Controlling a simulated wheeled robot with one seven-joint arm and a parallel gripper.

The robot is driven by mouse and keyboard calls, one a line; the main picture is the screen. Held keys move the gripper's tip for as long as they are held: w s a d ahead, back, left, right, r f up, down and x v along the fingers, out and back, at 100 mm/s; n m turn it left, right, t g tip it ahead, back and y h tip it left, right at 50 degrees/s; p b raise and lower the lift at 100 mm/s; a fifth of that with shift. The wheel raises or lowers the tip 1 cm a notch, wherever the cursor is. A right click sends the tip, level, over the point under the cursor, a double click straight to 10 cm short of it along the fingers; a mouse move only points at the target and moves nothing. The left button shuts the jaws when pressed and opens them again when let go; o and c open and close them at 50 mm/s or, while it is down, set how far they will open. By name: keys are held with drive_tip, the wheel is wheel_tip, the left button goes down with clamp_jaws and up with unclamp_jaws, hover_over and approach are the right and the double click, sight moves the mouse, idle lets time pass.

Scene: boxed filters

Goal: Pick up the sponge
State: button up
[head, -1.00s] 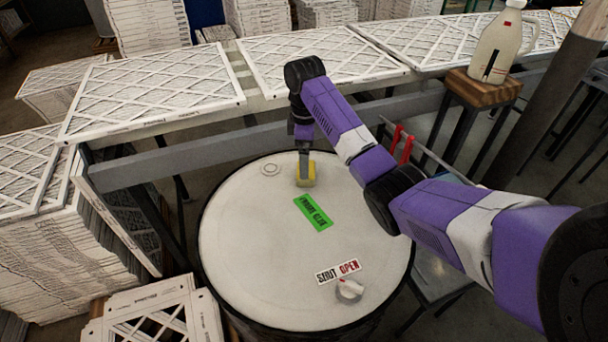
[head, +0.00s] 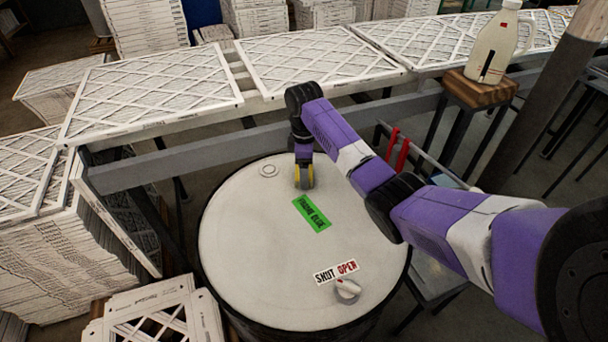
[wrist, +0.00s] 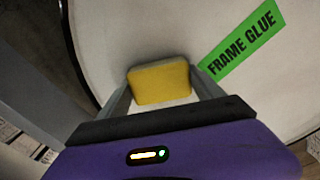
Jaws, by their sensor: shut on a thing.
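The yellow sponge (wrist: 160,84) is between the two fingers of my gripper (wrist: 163,88) in the wrist view, with a finger against each side. In the head view the sponge (head: 309,176) is partly hidden by my gripper (head: 304,174), which points down at the top of the white drum (head: 260,245). My gripper is shut on the sponge. The sponge is at or just above the drum lid; I cannot tell whether it touches the lid.
A green "FRAME GLUE" label (head: 312,213) and a shut/open knob (head: 347,288) are on the drum lid. A grey rail (head: 200,158) and a table with boxed filters (head: 155,92) stand behind. A white jug (head: 494,45) stands on a wooden stool (head: 478,88) at right.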

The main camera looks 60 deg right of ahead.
drive_tip(key=shift+c, duration=0.7)
drive_tip(key=shift+r, duration=0.2)
drive_tip(key=shift+r, duration=0.25)
wheel_tip(320, 180, up, 19)
drive_tip(key=p, duration=0.5)
